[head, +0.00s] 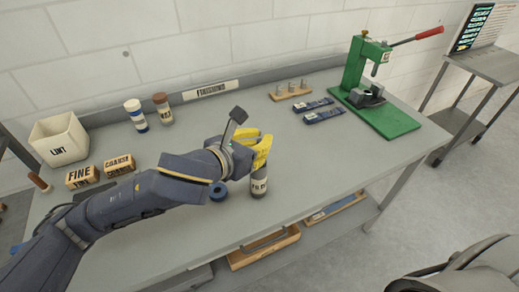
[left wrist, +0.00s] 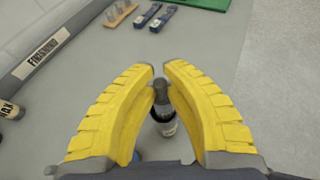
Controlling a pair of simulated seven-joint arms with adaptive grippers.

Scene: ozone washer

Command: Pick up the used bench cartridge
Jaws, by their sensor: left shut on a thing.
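The cartridge (head: 259,183) is a small dark upright cylinder with a pale label, near the front edge of the bench (head: 330,165). My left gripper (head: 262,153) comes down over its top with yellow fingers. In the left wrist view my left gripper (left wrist: 160,72) is shut on the cartridge's narrow dark neck, and the cartridge body (left wrist: 165,124) with its pale label shows below between the fingers. I cannot tell whether its base touches the bench. My right gripper is not in view.
A blue round object (head: 219,192) lies beside the cartridge. Behind are two jars (head: 135,115), a wooden peg block (head: 290,91) and blue packets (head: 323,110). A green press (head: 372,90) stands at right, a white bin (head: 60,140) at left. The bench right of the cartridge is clear.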

